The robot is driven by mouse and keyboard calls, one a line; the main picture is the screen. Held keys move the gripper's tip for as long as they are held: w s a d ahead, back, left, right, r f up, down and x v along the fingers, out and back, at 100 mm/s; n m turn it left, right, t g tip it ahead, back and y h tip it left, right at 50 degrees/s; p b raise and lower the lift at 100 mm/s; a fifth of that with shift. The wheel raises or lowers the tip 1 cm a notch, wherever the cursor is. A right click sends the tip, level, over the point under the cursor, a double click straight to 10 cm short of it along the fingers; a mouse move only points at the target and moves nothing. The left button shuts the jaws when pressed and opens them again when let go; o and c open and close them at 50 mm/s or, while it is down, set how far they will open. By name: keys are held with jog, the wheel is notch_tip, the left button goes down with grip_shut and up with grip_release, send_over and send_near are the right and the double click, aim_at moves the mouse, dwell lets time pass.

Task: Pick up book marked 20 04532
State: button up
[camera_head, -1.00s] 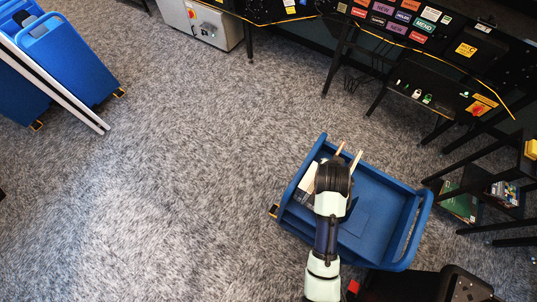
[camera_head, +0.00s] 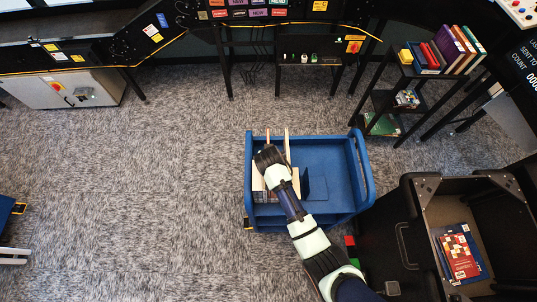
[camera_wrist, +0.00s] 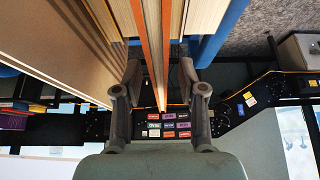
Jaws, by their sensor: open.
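Several books stand in a blue cart (camera_head: 335,160), at its left end in the head view. I cannot read the number 20 04532 on any of them. My gripper (camera_head: 268,152) is over these books, and the arm covers part of them. In the wrist view my gripper (camera_wrist: 157,88) is open, one finger on each side of a thin orange-edged book (camera_wrist: 155,45). A wide brown book (camera_wrist: 60,45) is left of it, and a book with cream pages (camera_wrist: 203,18) is at the right. Whether the fingers touch any book is unclear.
A black bin (camera_head: 410,255) holding red and blue books (camera_head: 461,252) stands right of the cart. A black shelf (camera_head: 420,72) with upright books is at the back right. Carpet left of the cart is clear.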

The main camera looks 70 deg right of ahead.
jog(key=shift+f, duration=0.2)
dwell(0.5)
grip_shut()
dwell(0.3)
